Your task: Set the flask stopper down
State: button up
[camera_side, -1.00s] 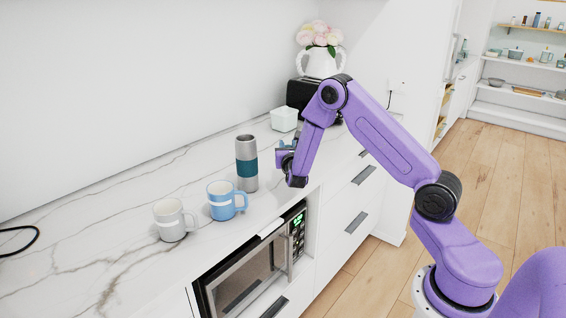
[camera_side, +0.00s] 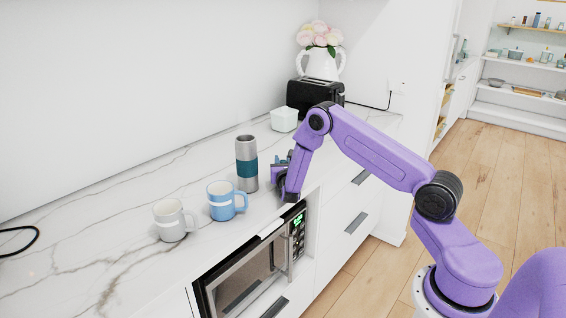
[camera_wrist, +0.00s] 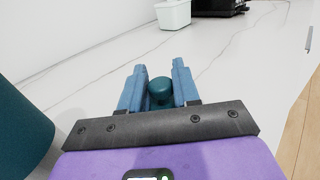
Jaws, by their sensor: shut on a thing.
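My gripper (camera_wrist: 156,88) is shut on the flask stopper (camera_wrist: 161,92), a round dark teal piece that shows between the two blue fingers in the wrist view. In the side view my gripper (camera_side: 279,172) is low by the counter's front part, just right of the flask, and the stopper cannot be made out there. Whether the stopper touches the counter I cannot tell. The flask (camera_side: 246,148) stands upright on the marble counter (camera_side: 130,190), steel with a teal band. Its teal side (camera_wrist: 20,130) also shows at the left edge of the wrist view.
A blue mug (camera_side: 222,203) and a grey mug (camera_side: 170,222) stand left of the flask. A pale green container (camera_side: 284,119), a black toaster (camera_side: 305,96) and a white flower vase (camera_side: 320,64) stand farther back. The counter beyond my fingers is clear up to the container.

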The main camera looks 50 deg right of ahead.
jog(key=shift+f, duration=0.15)
jog(key=o, duration=1)
jog(key=shift+o, duration=0.2)
